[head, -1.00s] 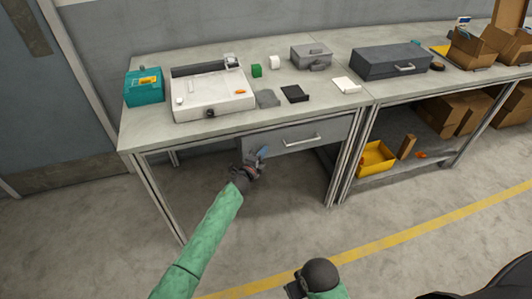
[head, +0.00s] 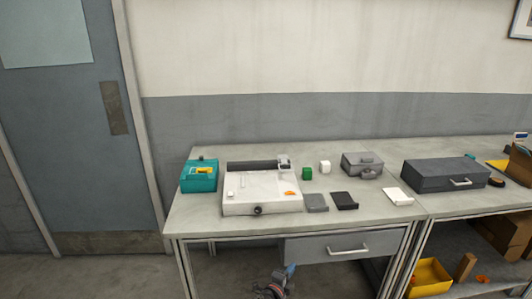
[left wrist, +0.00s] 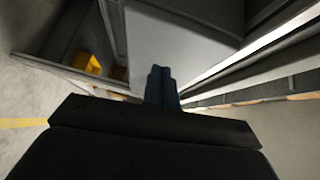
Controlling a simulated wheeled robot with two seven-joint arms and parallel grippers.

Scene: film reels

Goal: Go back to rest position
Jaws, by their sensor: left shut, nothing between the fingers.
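My left gripper (head: 290,271) shows at the bottom of the head view, in front of the table below the drawer. Its blue fingers (left wrist: 161,86) are together in the left wrist view, with nothing between them. The drawer (head: 345,246) under the tabletop looks closed, and the gripper appears apart from its handle. My right gripper is outside both current views.
The table (head: 240,231) carries a white device (head: 262,205), a teal box (head: 199,178), a green block (head: 307,173), small flat pieces and a dark case (head: 445,175). A yellow bin (head: 431,276) sits on the lower shelf at right. A door (head: 75,130) stands at left.

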